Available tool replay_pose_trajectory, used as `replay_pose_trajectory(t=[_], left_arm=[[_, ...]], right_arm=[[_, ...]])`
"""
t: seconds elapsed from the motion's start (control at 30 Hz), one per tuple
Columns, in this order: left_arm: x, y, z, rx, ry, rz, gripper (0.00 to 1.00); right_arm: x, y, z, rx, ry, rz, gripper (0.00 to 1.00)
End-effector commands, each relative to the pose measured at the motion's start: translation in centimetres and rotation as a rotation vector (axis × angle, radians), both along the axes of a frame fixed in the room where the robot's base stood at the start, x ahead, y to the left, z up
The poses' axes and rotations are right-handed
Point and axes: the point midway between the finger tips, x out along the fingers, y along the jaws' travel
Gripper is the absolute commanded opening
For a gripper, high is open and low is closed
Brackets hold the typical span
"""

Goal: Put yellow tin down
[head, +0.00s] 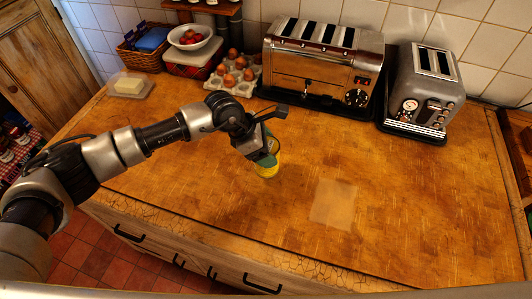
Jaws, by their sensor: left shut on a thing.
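The yellow tin (267,171) is small, with a yellow lower part and a greenish upper part. It is at the middle of the wooden counter in the head view. My left gripper (268,150) reaches in from the left and is shut on the tin from above. The gripper hides part of the tin's upper side. The tin is at or just above the counter top (400,215); I cannot tell whether it touches. My right gripper is not in view.
A pale square patch (334,203) lies on the counter right of the tin. Behind stand a large toaster (322,62), a smaller toaster (422,92), an egg tray (241,90) and a fruit bowl (190,38). A butter dish (130,86) is far left. The counter's front and right are clear.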

Motion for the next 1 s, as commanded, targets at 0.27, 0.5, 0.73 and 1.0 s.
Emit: replay_pose_trajectory(t=[0.27, 0.5, 0.73, 1.0], left_arm=[[0.1, 0.0, -3.1, -0.001, 0.003, 0.001, 0.37], [0.1, 0.0, -4.0, -0.002, -0.001, -0.001, 0.37], [0.1, 0.0, -4.4, 0.0, 0.001, -0.001, 0.75], [0.1, 0.0, -4.3, 0.0, 0.001, -0.001, 0.98]], right_arm=[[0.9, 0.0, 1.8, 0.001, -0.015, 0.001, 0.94], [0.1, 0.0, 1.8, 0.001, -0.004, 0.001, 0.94], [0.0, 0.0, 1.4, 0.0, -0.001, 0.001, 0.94], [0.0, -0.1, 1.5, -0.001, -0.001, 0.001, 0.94]])
